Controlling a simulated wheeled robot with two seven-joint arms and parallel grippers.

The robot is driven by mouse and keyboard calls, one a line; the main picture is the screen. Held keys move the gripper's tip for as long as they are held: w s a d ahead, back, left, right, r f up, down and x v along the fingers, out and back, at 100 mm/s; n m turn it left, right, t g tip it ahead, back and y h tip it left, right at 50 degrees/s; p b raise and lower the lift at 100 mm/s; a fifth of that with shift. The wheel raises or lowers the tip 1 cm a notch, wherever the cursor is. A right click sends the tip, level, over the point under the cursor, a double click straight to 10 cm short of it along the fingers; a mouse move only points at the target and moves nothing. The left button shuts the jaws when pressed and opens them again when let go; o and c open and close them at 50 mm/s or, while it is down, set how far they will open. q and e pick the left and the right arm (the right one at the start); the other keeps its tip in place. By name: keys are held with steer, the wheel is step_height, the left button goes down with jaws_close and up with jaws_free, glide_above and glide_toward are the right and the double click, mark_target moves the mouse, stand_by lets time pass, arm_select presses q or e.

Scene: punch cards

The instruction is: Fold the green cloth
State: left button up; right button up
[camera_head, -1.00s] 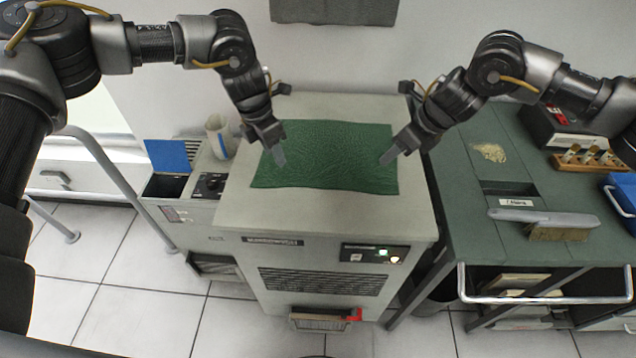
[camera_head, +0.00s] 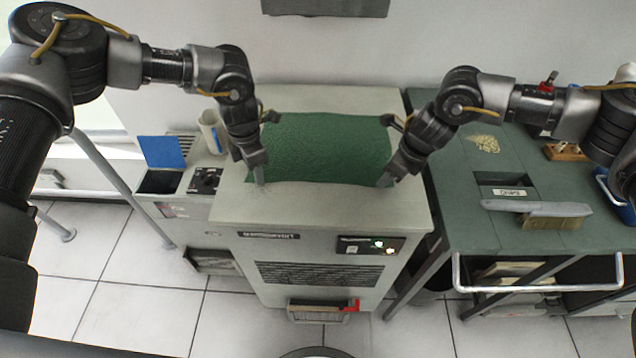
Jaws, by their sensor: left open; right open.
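The green cloth (camera_head: 325,148) lies flat and spread out on top of the grey machine cabinet (camera_head: 320,207). My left gripper (camera_head: 260,180) is open at the cloth's front left corner and hides that corner. My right gripper (camera_head: 384,181) is open at the cloth's front right corner. Both sets of fingertips point down close to the cabinet top; I cannot tell whether they touch the cloth.
A green workbench (camera_head: 465,210) stands to the right with a brush (camera_head: 545,222) on it. A side unit at the left holds a cup (camera_head: 212,130) and a blue panel (camera_head: 162,152). The cabinet top is bare in front of the cloth.

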arm_select(q)
steer(key=shift+f, duration=0.25)
arm_select(e)
steer(key=shift+f, duration=0.25)
arm_select(q)
steer(key=shift+f, duration=0.15)
arm_select(e)
steer(key=shift+f, duration=0.15)
arm_select(q)
steer(key=shift+c, duration=0.5)
arm_select(e)
steer(key=shift+c, duration=0.5)
arm_select(q)
jaws_close()
arm_select(e)
steer(key=shift+s, duration=0.1)
jaws_close()
arm_select(q)
steer(key=shift+r, duration=0.2)
arm_select(e)
steer(key=shift+r, duration=0.2)
